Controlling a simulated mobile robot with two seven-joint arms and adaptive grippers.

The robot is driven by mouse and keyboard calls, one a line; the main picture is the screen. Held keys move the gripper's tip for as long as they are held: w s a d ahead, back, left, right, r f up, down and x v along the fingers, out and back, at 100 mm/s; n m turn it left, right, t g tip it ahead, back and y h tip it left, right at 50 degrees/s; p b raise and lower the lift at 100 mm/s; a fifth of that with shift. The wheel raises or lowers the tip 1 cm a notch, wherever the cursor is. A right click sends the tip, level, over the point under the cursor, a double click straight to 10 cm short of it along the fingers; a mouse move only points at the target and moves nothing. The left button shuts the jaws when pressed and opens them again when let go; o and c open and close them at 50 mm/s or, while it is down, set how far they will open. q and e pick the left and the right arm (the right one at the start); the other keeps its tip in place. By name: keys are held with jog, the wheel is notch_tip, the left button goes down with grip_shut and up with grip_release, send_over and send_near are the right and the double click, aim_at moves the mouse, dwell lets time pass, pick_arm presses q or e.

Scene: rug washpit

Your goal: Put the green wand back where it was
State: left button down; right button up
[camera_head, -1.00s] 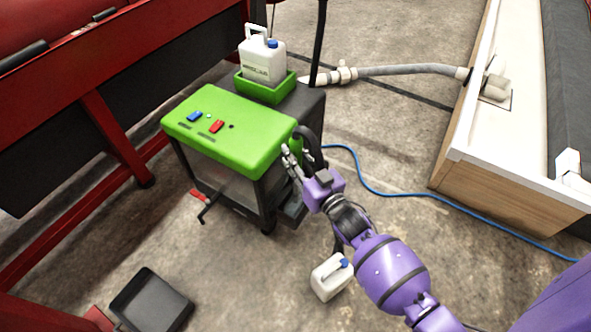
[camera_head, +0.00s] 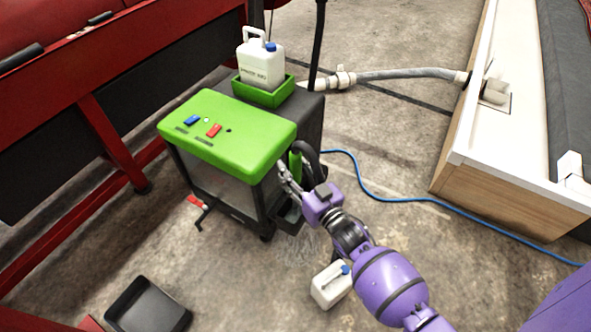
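A green wand (camera_head: 296,160) shows as a short upright green piece at the right side of the green-topped machine (camera_head: 230,130), beside a black hose loop (camera_head: 312,152). Its lower part is hidden behind my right gripper. My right gripper (camera_head: 284,178) is at the machine's right side, just below and in front of the visible green piece, above a dark side holder (camera_head: 289,218). Whether its fingers are closed around the wand or only next to it is not clear. My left gripper is not in view.
A white jug (camera_head: 261,65) stands in a green tray (camera_head: 264,94) behind the machine top. Another white jug (camera_head: 328,289) is on the floor below my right arm. A black tray (camera_head: 148,306) lies at lower left. A blue hose (camera_head: 400,199) crosses the floor at right.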

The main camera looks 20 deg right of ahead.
jog(key=shift+r, duration=0.15)
jog(key=shift+s, duration=0.35)
jog(key=s+f+g+h+p, duration=0.1)
jog(key=s+f+g, duration=0.2)
jog(key=s, duration=1.4)
jog(key=s+f+m+g+h, duration=0.1)
jog(key=s+f+g, duration=0.2)
jog(key=s, duration=1.4)
jog(key=s+f+g+h+p, duration=0.1)
jog(key=s+f+g, duration=0.2)
jog(key=s, duration=1.5)
jog(key=d+g, duration=0.1)
jog(key=g, duration=0.1)
jog(key=shift+f+m+g+p, duration=0.25)
jog(key=shift+m+g+p, duration=0.05)
jog(key=shift+g+p, duration=0.1)
jog(key=shift+s, duration=0.15)
